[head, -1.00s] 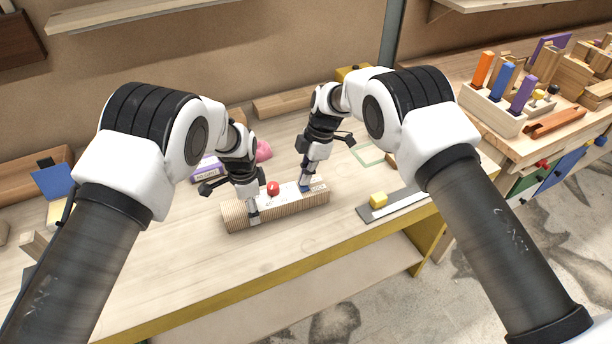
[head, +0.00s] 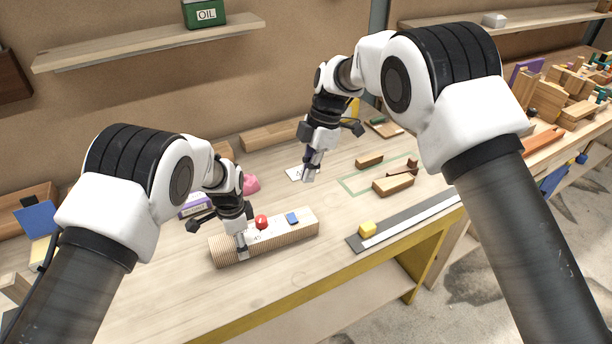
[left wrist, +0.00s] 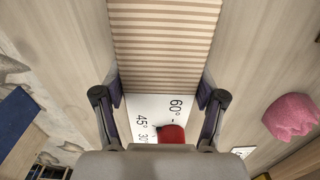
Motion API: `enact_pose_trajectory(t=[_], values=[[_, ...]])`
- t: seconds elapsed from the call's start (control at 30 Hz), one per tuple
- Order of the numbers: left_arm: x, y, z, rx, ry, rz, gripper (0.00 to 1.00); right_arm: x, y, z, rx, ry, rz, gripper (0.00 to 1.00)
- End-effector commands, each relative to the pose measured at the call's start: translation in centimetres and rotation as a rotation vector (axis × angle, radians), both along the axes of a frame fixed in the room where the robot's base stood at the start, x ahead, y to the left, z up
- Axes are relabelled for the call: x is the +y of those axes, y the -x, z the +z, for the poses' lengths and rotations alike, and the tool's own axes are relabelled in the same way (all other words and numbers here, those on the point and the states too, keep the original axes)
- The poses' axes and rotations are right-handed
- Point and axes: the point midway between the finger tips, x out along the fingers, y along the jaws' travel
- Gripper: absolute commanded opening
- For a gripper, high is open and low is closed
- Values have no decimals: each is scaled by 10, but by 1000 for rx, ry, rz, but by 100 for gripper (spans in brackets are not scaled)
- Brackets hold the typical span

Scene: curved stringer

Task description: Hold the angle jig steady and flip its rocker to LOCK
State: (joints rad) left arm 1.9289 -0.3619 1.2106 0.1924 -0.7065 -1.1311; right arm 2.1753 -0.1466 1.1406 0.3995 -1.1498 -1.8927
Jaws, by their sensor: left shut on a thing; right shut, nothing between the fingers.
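The angle jig (head: 275,241) is a long ribbed wooden block with a pale top, lying on the workbench. A red knob (head: 261,222) and a small blue rocker (head: 292,218) sit on its top; I cannot read which way the rocker is set. My left gripper (head: 242,250) is shut on the jig near its left end. In the left wrist view, its fingers (left wrist: 160,98) stand either side of the ribbed body, by a white scale with 60°, 45° and 30° marks. My right gripper (head: 309,177) is shut and empty, raised behind the jig and clear of it.
A grey strip with a yellow block (head: 367,229) lies right of the jig. Wooden pieces (head: 393,184) lie around a green outline farther back. A pink lump (head: 251,184) and purple box stand behind my left gripper. Bare bench lies between jig and strip.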

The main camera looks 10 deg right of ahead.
Motion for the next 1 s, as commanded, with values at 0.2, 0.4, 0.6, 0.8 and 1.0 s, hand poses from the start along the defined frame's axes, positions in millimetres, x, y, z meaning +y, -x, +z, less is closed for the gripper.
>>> enact_pose_trajectory(t=[0.2, 0.4, 0.6, 0.8, 1.0], values=[[0, 0, 0, -1, 1, 1, 77, 0, 0, 0, 0, 0, 0, 0], [0, 0, 0, -1, 1, 1, 100, 0, 0, 0, 0, 0, 0, 0], [0, 0, 0, -1, 0, 0, 100, 0, 0, -1, 0, 0, 0, 0], [0, 0, 0, -1, 0, 0, 100, 0, 0, -1, 0, 0, 0, 0], [0, 0, 4, -1, 0, 0, 100, 0, 0, -1, 0, 0, 0, 0]])
